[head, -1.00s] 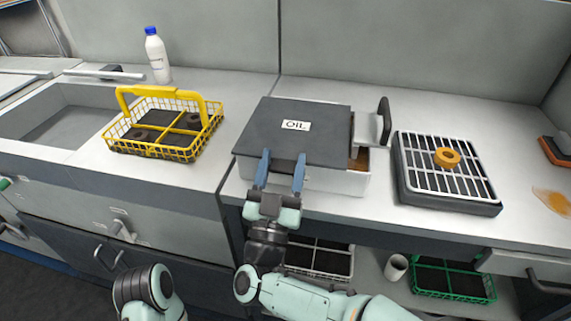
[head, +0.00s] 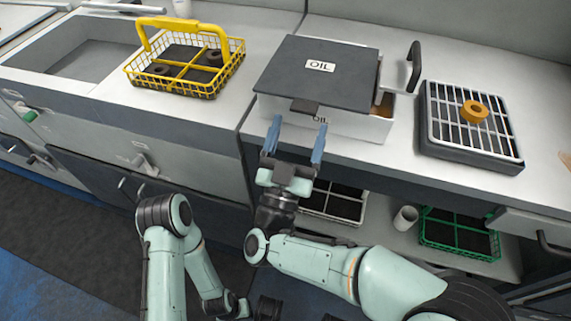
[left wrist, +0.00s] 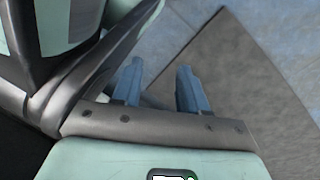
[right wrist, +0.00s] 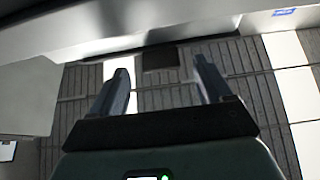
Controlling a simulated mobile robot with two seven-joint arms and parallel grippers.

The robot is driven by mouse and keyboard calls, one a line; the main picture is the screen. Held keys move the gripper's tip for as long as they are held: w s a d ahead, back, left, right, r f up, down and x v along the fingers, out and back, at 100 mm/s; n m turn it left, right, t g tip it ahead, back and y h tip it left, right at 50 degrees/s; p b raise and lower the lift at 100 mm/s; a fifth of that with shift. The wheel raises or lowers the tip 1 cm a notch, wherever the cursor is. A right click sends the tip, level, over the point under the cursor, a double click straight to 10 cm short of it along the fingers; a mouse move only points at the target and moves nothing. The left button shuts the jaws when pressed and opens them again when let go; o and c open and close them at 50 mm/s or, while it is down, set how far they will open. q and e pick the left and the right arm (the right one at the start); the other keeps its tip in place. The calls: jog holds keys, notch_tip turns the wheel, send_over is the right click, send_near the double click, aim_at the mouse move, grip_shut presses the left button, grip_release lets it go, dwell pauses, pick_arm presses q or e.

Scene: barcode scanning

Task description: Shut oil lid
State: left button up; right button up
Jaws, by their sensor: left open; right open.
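The dark oil lid (head: 316,69) with its OIL label lies over most of the white oil box (head: 345,124). A dark tab (head: 304,106) sticks out at the lid's front edge. Part of the box's right side is uncovered. My right gripper (head: 296,140) is open and empty, in front of the box and below the tab, apart from it. Its spread fingers also show in the right wrist view (right wrist: 162,82). My left gripper (left wrist: 156,82) is open and empty in the left wrist view, over the floor; its fingers are not clear in the head view.
A basket with a black handle (head: 413,66) sits at the box's right end. A dark tray with a white rack (head: 466,145) holds an orange ring (head: 474,111). A yellow basket (head: 222,76) stands left, near the sink. A green basket (head: 458,252) and a cup (head: 405,219) are on the shelf below.

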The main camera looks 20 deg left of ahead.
jog(key=v, duration=0.9)
jog(key=shift+s+a+r+p, duration=0.15)
jog(key=shift+s+r+p, duration=0.05)
jog(key=shift+r+p, duration=0.1)
